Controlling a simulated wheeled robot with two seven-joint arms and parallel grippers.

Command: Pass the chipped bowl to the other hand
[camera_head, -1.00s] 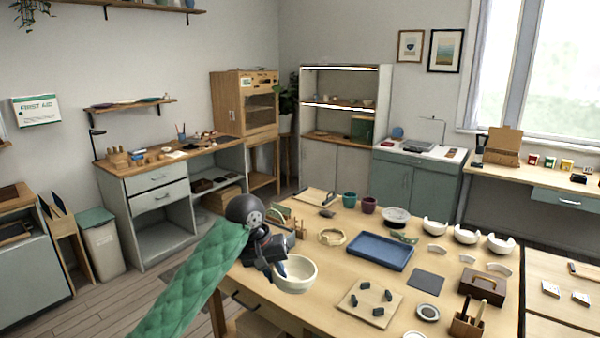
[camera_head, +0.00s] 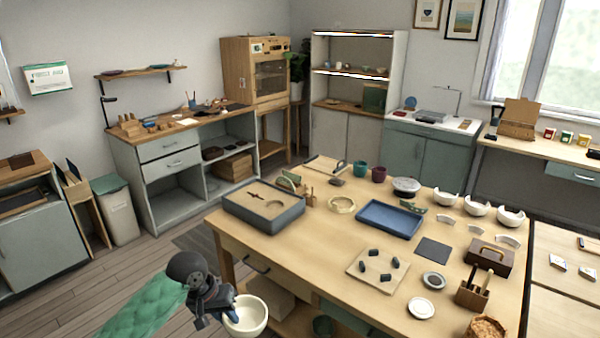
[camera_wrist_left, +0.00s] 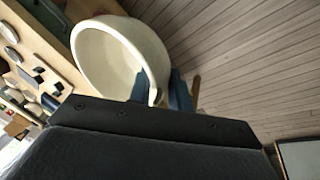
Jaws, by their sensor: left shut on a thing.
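My left gripper (camera_head: 228,310) is shut on the rim of a cream bowl (camera_head: 251,316), low in the head view, in front of the table's near left edge. In the left wrist view the bowl (camera_wrist_left: 108,52) shows its open inside, with the blue fingertips (camera_wrist_left: 172,92) at its wall. I cannot make out a chip on the held bowl. Three white bowls, one of them (camera_head: 447,199) with a notched rim, stand at the table's back right. My right gripper is not in view.
The wooden table (camera_head: 320,245) holds a grey box (camera_head: 264,206), a blue tray (camera_head: 390,219), a board with dark blocks (camera_head: 378,272) and a wooden caddy (camera_head: 474,292).

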